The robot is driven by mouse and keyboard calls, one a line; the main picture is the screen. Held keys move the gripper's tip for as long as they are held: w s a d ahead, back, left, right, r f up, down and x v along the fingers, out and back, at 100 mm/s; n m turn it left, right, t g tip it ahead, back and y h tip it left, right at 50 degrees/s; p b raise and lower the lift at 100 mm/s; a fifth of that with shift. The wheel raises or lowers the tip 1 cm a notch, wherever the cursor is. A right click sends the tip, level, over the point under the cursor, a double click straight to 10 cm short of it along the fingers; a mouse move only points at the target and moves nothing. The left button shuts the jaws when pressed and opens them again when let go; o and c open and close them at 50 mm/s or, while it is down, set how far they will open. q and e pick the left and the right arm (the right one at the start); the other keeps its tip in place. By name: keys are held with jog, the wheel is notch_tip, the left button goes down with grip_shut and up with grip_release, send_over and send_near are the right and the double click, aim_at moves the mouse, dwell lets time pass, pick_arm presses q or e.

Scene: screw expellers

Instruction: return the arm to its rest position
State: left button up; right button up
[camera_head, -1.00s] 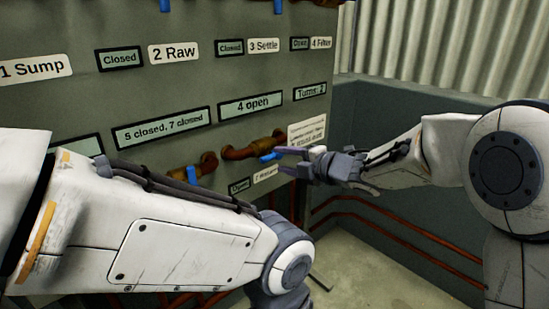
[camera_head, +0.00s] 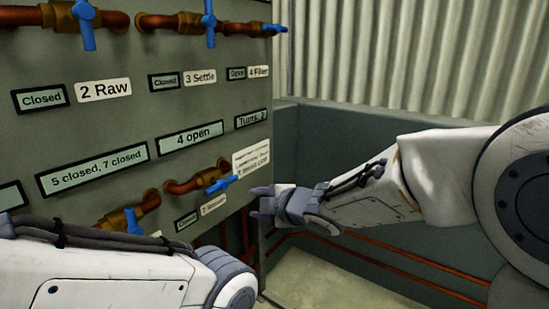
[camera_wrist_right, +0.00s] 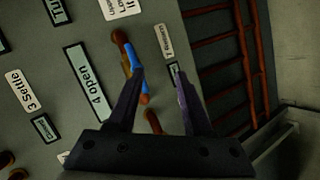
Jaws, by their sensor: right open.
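My right arm comes in from the right in the head view. Its gripper (camera_head: 262,202) is open and empty, just right of and below the blue handle (camera_head: 220,184) of the valve under the "4 open" label. A small gap shows between the fingers and the handle. In the right wrist view, the two dark fingers (camera_wrist_right: 160,78) are spread apart, and the blue handle (camera_wrist_right: 132,62) shows beyond the left finger. My left arm crosses the lower left of the head view. Its gripper is out of the frame.
The grey-green panel (camera_head: 105,130) carries labels and copper pipes. More blue valve handles (camera_head: 84,22) are along the top, and another valve (camera_head: 125,220) is lower left. Copper pipes (camera_head: 385,268) run along the low wall (camera_head: 350,140) at right. Floor shows below.

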jog(key=s+d+f+m+g+h, duration=0.25)
jog(key=s+d+f+m, duration=0.2)
jog(key=s, duration=0.65)
jog(key=s+d+f+m+g+h, duration=0.2)
jog(key=s+d+f+m+g, duration=0.3)
jog(key=s, duration=0.6)
jog(key=s+d+f+m+g+h, duration=0.1)
jog(key=s+f+m+g+h, duration=0.15)
jog(key=s+m, duration=0.55)
notch_tip(320, 180, up, 27)
jog(key=s+n+p, duration=0.1)
jog(key=n+p, duration=0.1)
jog(key=p, duration=2.4)
jog(key=shift+s+d, duration=0.2)
jog(key=shift+s, duration=0.1)
